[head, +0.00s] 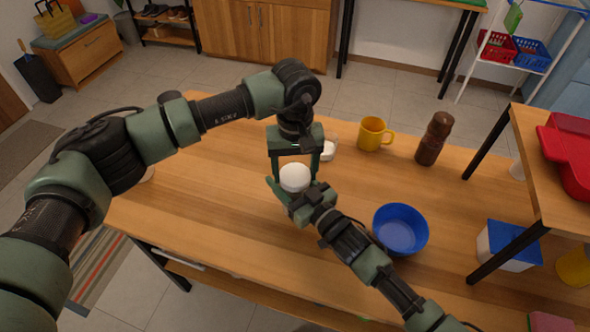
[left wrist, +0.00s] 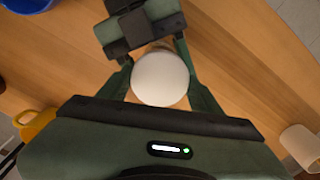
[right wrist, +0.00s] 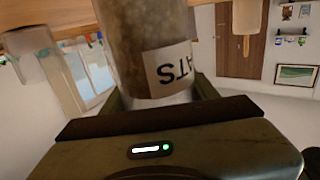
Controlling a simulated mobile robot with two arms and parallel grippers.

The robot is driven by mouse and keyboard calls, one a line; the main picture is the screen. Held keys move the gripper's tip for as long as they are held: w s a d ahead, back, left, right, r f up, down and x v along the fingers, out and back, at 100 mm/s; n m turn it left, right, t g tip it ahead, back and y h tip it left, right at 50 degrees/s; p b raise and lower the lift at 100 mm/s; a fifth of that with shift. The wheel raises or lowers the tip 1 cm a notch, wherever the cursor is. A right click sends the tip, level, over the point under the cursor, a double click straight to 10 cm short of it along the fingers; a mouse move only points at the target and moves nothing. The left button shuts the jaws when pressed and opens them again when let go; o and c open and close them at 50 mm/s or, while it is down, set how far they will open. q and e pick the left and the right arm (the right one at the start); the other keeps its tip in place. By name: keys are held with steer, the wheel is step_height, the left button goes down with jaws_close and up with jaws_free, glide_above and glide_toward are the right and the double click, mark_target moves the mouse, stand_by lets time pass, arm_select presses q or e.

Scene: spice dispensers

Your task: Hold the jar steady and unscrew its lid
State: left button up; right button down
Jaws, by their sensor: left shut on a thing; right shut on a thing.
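The jar (right wrist: 145,40) is clear, holds pale brown grains and has a white label on which the letters "ATS" show. It appears upside down in the right wrist view. My right gripper (right wrist: 155,92) is shut on the jar's body from the side. The round white lid (head: 294,178) is on top of the jar and also shows in the left wrist view (left wrist: 160,78). My left gripper (head: 295,165) points down from above, shut with one finger on each side of the lid. In the head view the jar's body is mostly hidden under the lid and gripper.
A blue bowl (head: 400,230) stands to the right of my right arm. A yellow mug (head: 371,134), a brown shaker (head: 433,140) and a small white cup (head: 329,150) stand farther back. A blue-lidded box (head: 512,246) is at the right by a raised shelf.

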arm_select(q)
steer(key=n, duration=0.8)
steer(key=shift+n, duration=0.4)
steer(key=n, duration=1)
steer(key=shift+r, duration=0.1)
steer(key=o, duration=1.5)
steer(key=shift+o, duration=0.2)
steer(key=shift+s, duration=0.1)
steer(key=shift+d, duration=0.1)
steer(key=shift+s, duration=0.1)
